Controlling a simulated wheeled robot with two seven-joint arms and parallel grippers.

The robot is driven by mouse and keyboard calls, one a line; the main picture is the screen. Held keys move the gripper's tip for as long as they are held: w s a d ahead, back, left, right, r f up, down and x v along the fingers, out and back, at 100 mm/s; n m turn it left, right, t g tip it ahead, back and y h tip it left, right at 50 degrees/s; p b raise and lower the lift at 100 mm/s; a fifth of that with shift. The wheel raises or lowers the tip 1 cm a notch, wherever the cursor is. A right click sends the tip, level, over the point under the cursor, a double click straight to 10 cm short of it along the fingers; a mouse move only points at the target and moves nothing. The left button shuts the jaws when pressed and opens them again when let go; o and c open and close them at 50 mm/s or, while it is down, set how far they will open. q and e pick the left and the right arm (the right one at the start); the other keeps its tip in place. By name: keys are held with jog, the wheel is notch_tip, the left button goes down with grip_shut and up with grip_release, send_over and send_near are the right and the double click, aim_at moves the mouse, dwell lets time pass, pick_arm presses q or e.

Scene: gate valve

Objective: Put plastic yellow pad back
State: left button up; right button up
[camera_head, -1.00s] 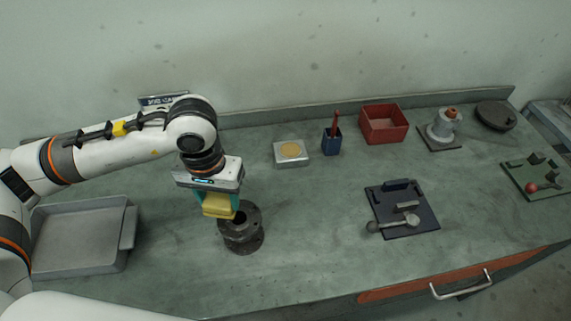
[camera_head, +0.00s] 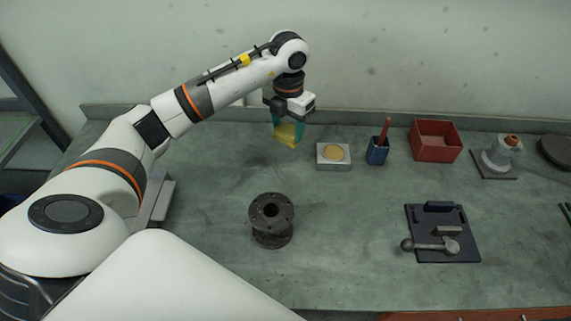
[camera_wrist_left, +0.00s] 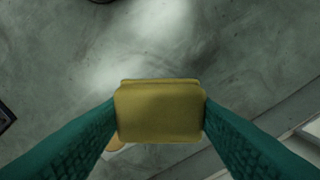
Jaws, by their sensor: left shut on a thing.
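The yellow pad (camera_head: 286,134) is a small block held between the teal fingers of my left gripper (camera_head: 288,130). It hangs over the back of the bench, left of a small grey box. In the left wrist view the pad (camera_wrist_left: 160,110) fills the middle, with a finger pressed on each side. It hides much of what lies below it. My right gripper is not in view.
The grey box (camera_head: 333,163) has a round yellow top. Right of it stand a blue pen holder (camera_head: 378,154), a red bin (camera_head: 436,143) and a grey part on a plate (camera_head: 498,160). A dark flanged part (camera_head: 271,222) and a dark fixture plate (camera_head: 455,215) stand farther forward.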

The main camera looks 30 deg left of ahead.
pick_arm(q)
jog(key=shift+w+a+f+n, duration=0.15)
jog(key=shift+a+n, duration=0.1)
jog(key=shift+n, duration=0.35)
jog(key=shift+w+a+f+n, duration=0.1)
jog(key=shift+a+f+n, duration=0.1)
jog(key=shift+n, duration=0.4)
notch_tip(320, 180, down, 5)
jog(key=shift+f+p, duration=0.1)
jog(key=shift+p, duration=0.7)
notch_tip(320, 180, down, 4)
jog(key=shift+f+p, duration=0.15)
jog(key=shift+p, duration=0.35)
jog(key=shift+f, duration=0.1)
jog(key=shift+f, duration=0.2)
jog(key=o, duration=0.9)
jog(key=shift+o, duration=0.2)
